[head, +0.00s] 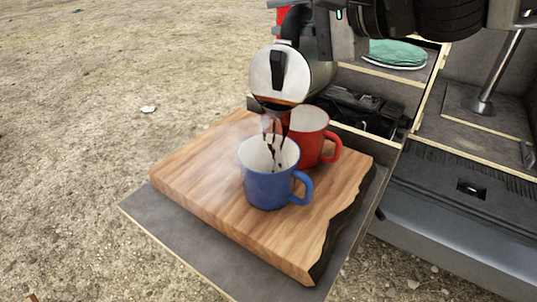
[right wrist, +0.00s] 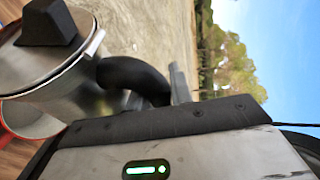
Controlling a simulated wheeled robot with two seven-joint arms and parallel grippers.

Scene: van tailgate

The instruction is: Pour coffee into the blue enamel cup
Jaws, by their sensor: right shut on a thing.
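The blue enamel cup (head: 268,184) stands upright on the wooden board, its handle to the right. A steel coffee pot (head: 275,75) is tilted above it, and dark coffee streams from it down into the cup, with faint steam. My right gripper (head: 303,30) is shut on the pot's black handle; the fingertips are partly hidden. In the right wrist view the pot (right wrist: 50,70) and its black handle (right wrist: 135,77) show close up. A red cup (head: 312,136) stands just behind the blue cup; part of it also shows in the right wrist view (right wrist: 30,122). My left gripper is not in view.
The wooden board (head: 195,170) lies on a grey pull-out shelf (head: 190,250). Behind it are open van drawers with a black stove-like object (head: 355,110) and a green folded cloth (head: 397,54). The board's left part is clear.

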